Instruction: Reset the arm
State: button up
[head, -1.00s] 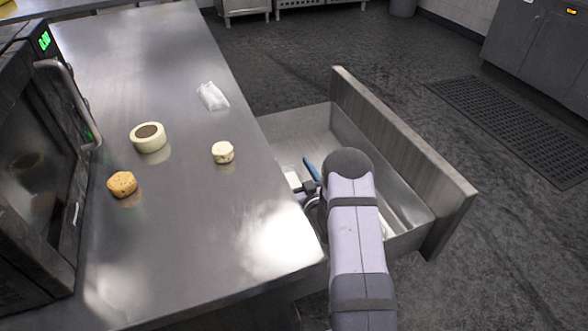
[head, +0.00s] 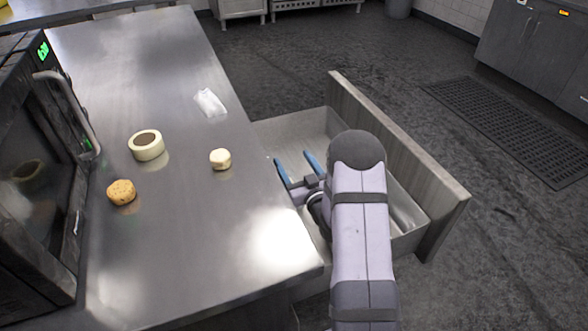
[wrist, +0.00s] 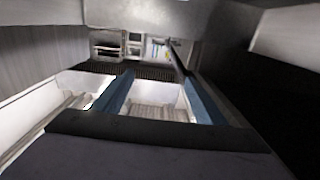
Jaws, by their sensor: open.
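My gripper (head: 293,157) is over the open drawer in the head view, with its two blue fingers spread apart and nothing between them. In the wrist view my gripper (wrist: 157,80) also shows open, both blue fingers pointing away from the camera. My arm reaches over the drawer from the bottom of the head view and hides part of the drawer's inside.
The metal drawer (head: 400,140) is pulled out right of the counter (head: 200,230). On the counter are a tape-like ring (head: 146,152), a brown round piece (head: 121,192), a pale round piece (head: 220,159) and a white packet (head: 210,103). A microwave (head: 40,180) stands left.

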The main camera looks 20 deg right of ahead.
jog(key=shift+r, duration=0.4)
jog(key=shift+r, duration=0.1)
jog(key=s+a+r+m+g+p, duration=0.1)
jog(key=s+r+g+p, duration=0.15)
jog(key=r+p, duration=0.45)
jog(key=s+a+r+m+g+h+p, duration=0.15)
jog(key=r+g+p, duration=0.3)
jog(key=p, duration=0.45)
jog(key=s+a+r+m+g+p, duration=0.1)
jog(key=s+a+r+g+p, duration=0.15)
jog(key=r+p, duration=0.4)
jog(key=s+a+n+g+b, duration=0.1)
jog(key=s+a+g, duration=0.1)
jog(key=s, duration=0.7)
jog(key=s+a+n+g+y, duration=0.1)
jog(key=s+a+g, duration=0.2)
jog(key=s, duration=0.6)
jog(key=s+a+n+g+b, duration=0.1)
jog(key=s+a+g, duration=0.2)
jog(key=s, duration=0.6)
jog(key=shift+s+a+n+g+y+b, duration=0.15)
jog(key=shift+s+n+g+y+b, duration=0.15)
jog(key=shift+s, duration=0.1)
